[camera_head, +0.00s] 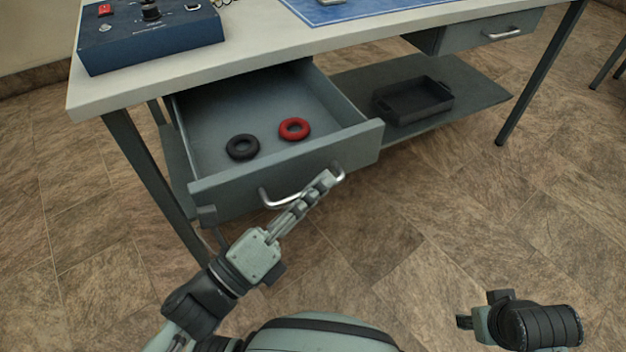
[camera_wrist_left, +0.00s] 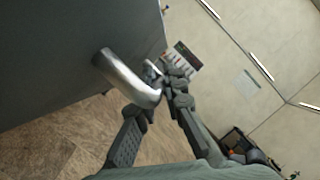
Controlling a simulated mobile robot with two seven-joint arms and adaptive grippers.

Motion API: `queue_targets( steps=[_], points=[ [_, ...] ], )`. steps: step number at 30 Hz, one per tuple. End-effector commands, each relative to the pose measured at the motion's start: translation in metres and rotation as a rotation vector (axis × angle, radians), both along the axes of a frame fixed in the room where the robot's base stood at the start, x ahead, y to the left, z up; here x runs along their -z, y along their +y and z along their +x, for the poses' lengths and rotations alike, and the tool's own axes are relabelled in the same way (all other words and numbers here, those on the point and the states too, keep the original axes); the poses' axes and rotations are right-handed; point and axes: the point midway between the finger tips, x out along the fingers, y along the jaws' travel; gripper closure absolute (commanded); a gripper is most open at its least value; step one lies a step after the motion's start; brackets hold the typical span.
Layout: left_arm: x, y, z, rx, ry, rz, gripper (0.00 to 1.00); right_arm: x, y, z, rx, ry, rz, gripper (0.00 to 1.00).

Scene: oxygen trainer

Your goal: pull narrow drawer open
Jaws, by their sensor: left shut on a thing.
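A grey drawer (camera_head: 330,155) under the left part of the table stands well open in the head view. Its curved metal handle (camera_head: 268,200) is on the front panel. My left gripper (camera_head: 325,182) is shut on this handle, near its right end, and hides part of it. In the left wrist view the handle (camera_wrist_left: 128,78) runs in between the fingers of my left gripper (camera_wrist_left: 160,95). A second drawer (camera_head: 470,36) under the right part of the table is closed. My right gripper (camera_head: 468,321) is low at the right, away from the table; its fingers are not clear.
A black ring (camera_head: 242,147) and a red ring (camera_head: 294,129) lie in the open drawer. A black tray (camera_head: 413,102) stands on the lower shelf (camera_head: 477,83). A blue control box (camera_head: 150,42) and a blue mat (camera_head: 350,10) are on the tabletop. The floor before the table is clear.

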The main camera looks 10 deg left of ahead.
Motion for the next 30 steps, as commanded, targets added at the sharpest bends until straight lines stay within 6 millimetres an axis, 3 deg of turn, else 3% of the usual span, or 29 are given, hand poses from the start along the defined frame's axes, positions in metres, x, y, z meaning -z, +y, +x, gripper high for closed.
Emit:
queue_targets(
  steps=[5,6,8,19,30],
  points=[
    [0.0,0.0,0.0,-0.001,0.001,0.0,1.0,0.0,0.0,0.0,0.0,-0.001,0.0,0.6],
    [0.0,0.0,0.0,-0.001,0.001,0.0,0.88,0.0,0.0,0.0,0.0,-0.001,0.0,0.6],
    [0.001,0.0,0.0,-0.001,0.001,0.0,0.81,0.0,0.0,0.0,0.0,0.0,-0.001,0.6],
    [0.002,0.003,-0.004,0.001,0.002,-0.001,0.81,-0.001,-0.001,-0.002,0.002,0.002,0.0,0.6],
    [0.018,0.044,-0.059,-0.003,0.008,0.0,0.81,0.0,0.0,-0.001,0.001,0.001,0.0,0.6]
  ],
)
